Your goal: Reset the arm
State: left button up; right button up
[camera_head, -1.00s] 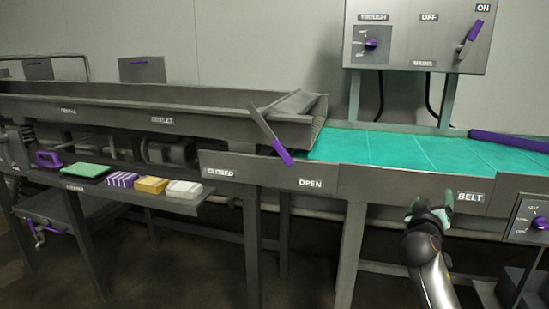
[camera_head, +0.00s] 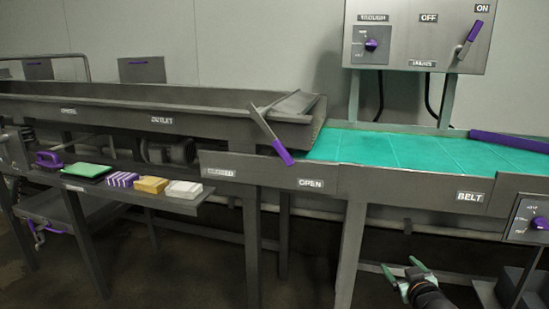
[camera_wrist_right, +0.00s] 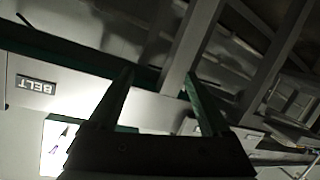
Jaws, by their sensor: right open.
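My right gripper (camera_head: 407,272) is low at the bottom right of the head view, in front of the conveyor's legs and below the panel labelled BELT (camera_head: 470,197). Its two green fingers are apart, with nothing between them. In the right wrist view the open fingers (camera_wrist_right: 160,95) point toward the metal frame, and the BELT label (camera_wrist_right: 37,86) shows turned over at the left. My left gripper is not in the head view.
A teal belt (camera_head: 400,150) runs along the right. A lever with a purple handle (camera_head: 283,152) stands at the trough's end near OPEN. A shelf (camera_head: 190,208) holds sponges and blocks at left. A control box (camera_head: 527,218) is at far right.

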jog(key=s+a+f+n+g+y, duration=0.1)
jog(key=s+a+f+g+y, duration=0.1)
jog(key=s+a+f, duration=0.65)
jog(key=s+a+f+g+y, duration=0.15)
jog(key=s+a+f, duration=0.35)
jog(key=s+f, duration=0.65)
jog(key=s+a+g, duration=0.1)
jog(key=s+a, duration=0.2)
jog(key=s, duration=0.5)
jog(key=s+a+g, duration=0.1)
jog(key=s+a, duration=0.2)
jog(key=s, duration=0.4)
pick_arm(q)
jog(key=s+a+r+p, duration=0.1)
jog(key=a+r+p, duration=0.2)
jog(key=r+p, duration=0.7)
jog(key=p, duration=0.3)
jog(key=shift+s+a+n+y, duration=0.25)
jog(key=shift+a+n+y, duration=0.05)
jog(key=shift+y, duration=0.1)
pick_arm(e)
jog(key=s+d+r+m, duration=0.1)
jog(key=s+d+r, duration=0.1)
jog(key=r, duration=0.8)
jog(key=shift+d, duration=0.85)
jog(key=shift+s, duration=0.1)
